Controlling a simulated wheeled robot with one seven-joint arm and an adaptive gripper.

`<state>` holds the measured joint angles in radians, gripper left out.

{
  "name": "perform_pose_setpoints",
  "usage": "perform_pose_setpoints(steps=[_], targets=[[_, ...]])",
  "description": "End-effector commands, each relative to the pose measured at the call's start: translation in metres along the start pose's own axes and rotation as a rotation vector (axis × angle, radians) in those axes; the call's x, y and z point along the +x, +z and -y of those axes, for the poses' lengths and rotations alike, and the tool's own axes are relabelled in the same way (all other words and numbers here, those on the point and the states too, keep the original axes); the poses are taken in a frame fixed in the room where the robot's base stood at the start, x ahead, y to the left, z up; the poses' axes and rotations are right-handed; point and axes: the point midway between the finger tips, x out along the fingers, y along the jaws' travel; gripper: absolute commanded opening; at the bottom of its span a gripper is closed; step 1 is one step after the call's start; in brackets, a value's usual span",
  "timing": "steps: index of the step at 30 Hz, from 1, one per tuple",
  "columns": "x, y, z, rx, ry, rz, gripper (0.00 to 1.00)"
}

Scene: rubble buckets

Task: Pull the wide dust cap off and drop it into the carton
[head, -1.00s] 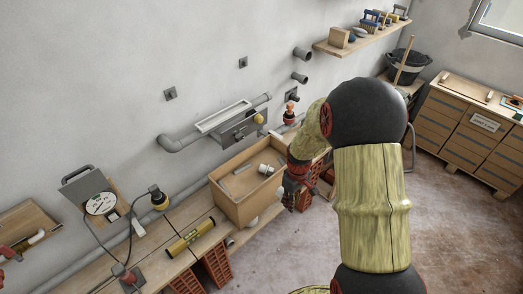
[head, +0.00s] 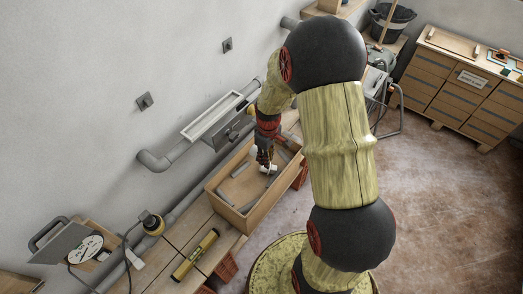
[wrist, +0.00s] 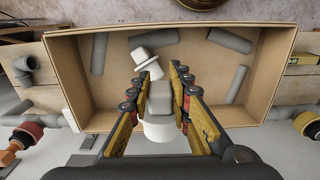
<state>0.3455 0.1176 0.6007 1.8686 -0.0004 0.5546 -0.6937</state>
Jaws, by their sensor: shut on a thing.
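The open brown carton (head: 222,200) stands on the plank bench, and its walls also frame the wrist view (wrist: 283,60). My gripper (head: 266,160) is over the carton, pointing down. In the wrist view my gripper's fingers (wrist: 162,88) are closed around a pale cap-like piece (wrist: 159,131), whose white round part shows between and below them. Its full shape is partly hidden by the fingers. A separate white hat-shaped piece (wrist: 146,62) lies in the carton, just beyond the fingertips.
Several grey pipe pieces (wrist: 231,40) lie in the carton. A grey wall box (head: 225,130) and a pipe elbow (head: 152,161) are behind it. An orange-and-black fitting (wrist: 27,133) shows at the wrist view's left.

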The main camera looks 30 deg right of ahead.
Motion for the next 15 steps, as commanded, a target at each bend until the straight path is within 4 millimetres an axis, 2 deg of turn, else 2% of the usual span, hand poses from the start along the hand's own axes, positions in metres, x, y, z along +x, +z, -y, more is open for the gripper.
perform_pose_setpoints(steps=[15], targets=[[0.051,0.000,0.000,0.000,0.000,0.000,0.00]])
